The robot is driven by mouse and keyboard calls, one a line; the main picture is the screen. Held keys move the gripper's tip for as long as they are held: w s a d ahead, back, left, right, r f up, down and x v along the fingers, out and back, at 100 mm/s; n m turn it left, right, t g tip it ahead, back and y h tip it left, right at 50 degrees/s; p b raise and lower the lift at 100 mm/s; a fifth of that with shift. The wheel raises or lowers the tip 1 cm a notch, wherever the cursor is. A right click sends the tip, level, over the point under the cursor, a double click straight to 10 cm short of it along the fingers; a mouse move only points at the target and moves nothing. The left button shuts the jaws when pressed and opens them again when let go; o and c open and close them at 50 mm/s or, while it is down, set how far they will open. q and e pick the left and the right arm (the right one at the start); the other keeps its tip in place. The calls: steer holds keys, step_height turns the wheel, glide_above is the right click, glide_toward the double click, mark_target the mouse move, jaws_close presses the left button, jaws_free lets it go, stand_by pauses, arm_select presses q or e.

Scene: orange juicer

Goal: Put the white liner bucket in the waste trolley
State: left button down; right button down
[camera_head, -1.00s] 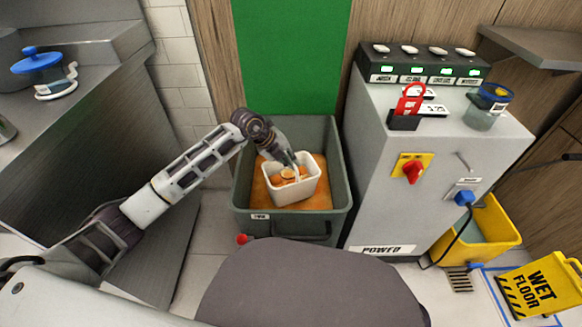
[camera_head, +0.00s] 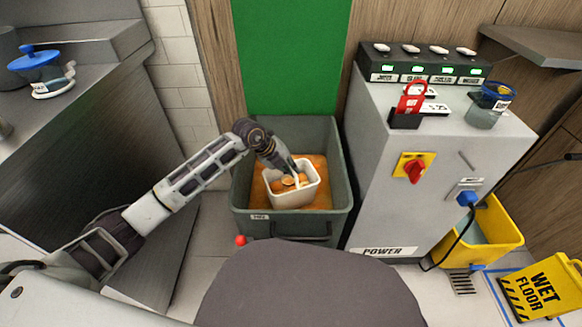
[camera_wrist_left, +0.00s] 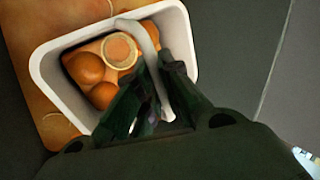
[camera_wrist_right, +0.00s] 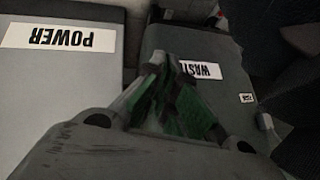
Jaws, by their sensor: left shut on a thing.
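The white liner bucket (camera_head: 291,197) is inside the grey-green waste trolley (camera_head: 343,187), above or on its orange contents (camera_head: 322,172); I cannot tell if it touches them. Orange fruit pieces (camera_wrist_left: 88,68) lie in the bucket, which also shows in the left wrist view (camera_wrist_left: 46,72). My left gripper (camera_head: 292,172) is shut on the bucket's pale handle (camera_wrist_left: 151,33), over the bucket's right side in the left wrist view. My right gripper (camera_wrist_right: 158,66) is out of the head view; in its wrist view its fingers meet, empty, near the trolley's labelled front (camera_wrist_right: 222,100).
A grey POWER cabinet (camera_head: 386,200) with a red switch stands close right of the trolley. A yellow bin (camera_head: 500,240) and wet-floor sign (camera_head: 543,287) are farther right.

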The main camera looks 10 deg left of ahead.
arm_select(q)
steer(key=shift+f, duration=0.2)
arm_select(e)
steer(key=shift+w+r, duration=0.1)
steer(key=shift+w, duration=0.1)
arm_select(q)
steer(key=c, duration=1.6)
jaws_free()
arm_select(e)
steer(key=shift+w, duration=0.1)
arm_select(q)
steer(key=shift+r, duration=0.1)
arm_select(e)
steer(key=shift+s+a, duration=0.1)
steer(key=shift+s, duration=0.1)
